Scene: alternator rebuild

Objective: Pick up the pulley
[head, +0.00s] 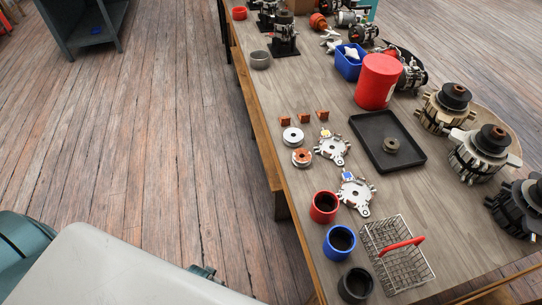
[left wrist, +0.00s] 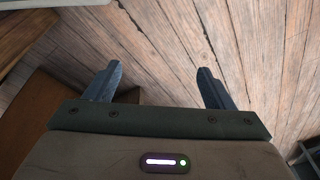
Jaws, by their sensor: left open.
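A small dark grey ring-shaped part (head: 391,145), which looks like the pulley, lies in a black tray (head: 376,169) on the workbench. My left gripper (left wrist: 157,82) is open and empty in the left wrist view, its two fingers wide apart above the wooden floor. No pulley shows between them. In the head view a pale arm body is at the lower left, off the bench and far from the tray. My right gripper is in neither view.
Alternators (head: 484,150) stand along the bench's right side. A red canister (head: 377,82) is behind the tray. A wire basket (head: 401,268) and red, blue and black cups (head: 341,243) are at the near end. Flat metal parts (head: 332,148) lie left of the tray.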

